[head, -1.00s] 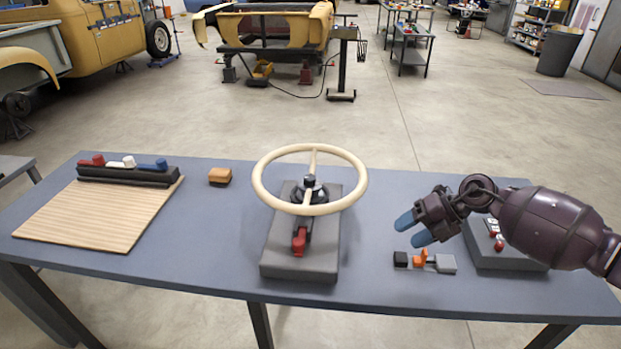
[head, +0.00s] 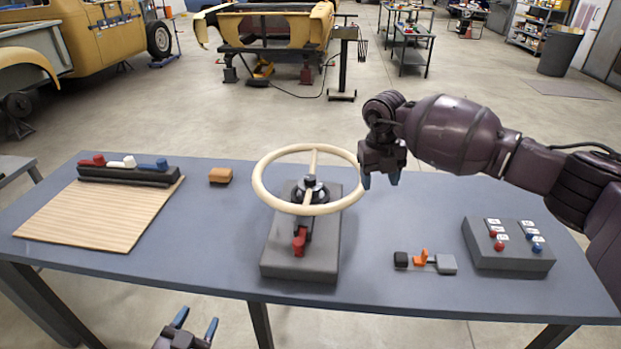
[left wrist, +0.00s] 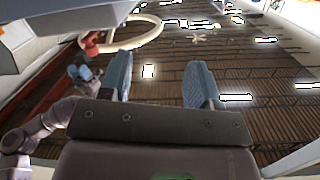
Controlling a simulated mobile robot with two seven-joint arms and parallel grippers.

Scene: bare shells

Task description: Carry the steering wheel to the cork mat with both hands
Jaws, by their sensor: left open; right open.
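The cream steering wheel (head: 263,196) sits on a grey stand (head: 300,262) with a red lever (head: 299,241) in front, at the middle of the table; its rim also shows in the left wrist view (left wrist: 142,44). The tan ribbed mat (head: 95,217), likely the cork mat, lies flat at the table's left. My right gripper (head: 381,181) is open and empty, fingers down, just right of the wheel's rim. My left gripper (head: 196,322) is open and empty, low in front of the table's near edge; its blue fingers show in the left wrist view (left wrist: 160,85).
A dark rack (head: 128,177) with red, white and blue pieces stands along the mat's back edge. A small brown block (head: 220,175) lies between mat and wheel. A button box (head: 508,258) and an orange-and-grey clamp-like part (head: 426,261) lie at the right.

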